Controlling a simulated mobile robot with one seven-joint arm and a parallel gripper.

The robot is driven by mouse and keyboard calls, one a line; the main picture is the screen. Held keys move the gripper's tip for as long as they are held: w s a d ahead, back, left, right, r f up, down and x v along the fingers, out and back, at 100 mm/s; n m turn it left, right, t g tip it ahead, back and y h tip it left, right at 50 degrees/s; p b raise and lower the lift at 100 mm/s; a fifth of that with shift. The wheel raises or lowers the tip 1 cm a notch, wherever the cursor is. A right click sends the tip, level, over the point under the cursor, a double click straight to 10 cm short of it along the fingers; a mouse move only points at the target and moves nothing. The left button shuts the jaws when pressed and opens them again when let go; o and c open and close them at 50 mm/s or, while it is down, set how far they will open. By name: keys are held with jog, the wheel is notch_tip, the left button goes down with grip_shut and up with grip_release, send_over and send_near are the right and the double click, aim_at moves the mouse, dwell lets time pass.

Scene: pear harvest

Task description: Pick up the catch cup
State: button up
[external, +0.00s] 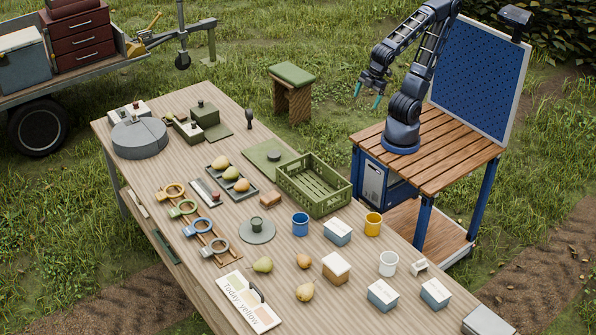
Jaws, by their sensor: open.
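Three mug-like cups stand upright on the long wooden table (185,255): a blue cup (300,224), a yellow cup (373,223) and a white cup (388,263). A small dark green cup-like piece (257,225) sits on a round grey-green disc. I cannot tell from the picture which one is the catch cup. My gripper (367,95) is open and empty, with teal fingertips. It hangs in the air beside my base, far behind the cups and touching nothing.
An empty green crate (314,166) stands at the table's back edge. Pears, small boxes, a tray of fruit (232,192) and colored rings (200,226) crowd the table. A stool (292,78) stands behind the table.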

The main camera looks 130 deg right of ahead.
jog(key=w+a+f+n+g+h, duration=0.1)
jog(key=w+a+f+n+h, duration=0.4)
jog(key=w+f+n, duration=0.3)
jog(key=n+t+h, duration=0.3)
jog(key=n+t, duration=0.4)
jog(key=n, duration=0.6)
send_over(373, 220)
jog(key=s+d, duration=0.4)
jog(key=d, duration=0.2)
notch_tip(373, 220, down, 13)
jog(key=s+a+f+n+t+y, duration=0.3)
jog(key=a+f+n+t+y, duration=0.15)
jog(key=a+f+n, duration=0.55)
jog(key=shift+m+h, duration=0.45)
jog(key=shift+m, duration=0.45)
jog(key=x, duration=0.3)
jog(key=a+x, duration=0.1)
jog(key=x, duration=0.2)
jog(key=f+x, duration=0.1)
jog(key=x, duration=0.2)
jog(key=shift+w+a+f, duration=0.15)
jog(key=shift+w+a, duration=0.05)
jog(key=shift+w, duration=0.35)
jog(key=shift+c, duration=0.5)
jog(key=c, duration=0.9)
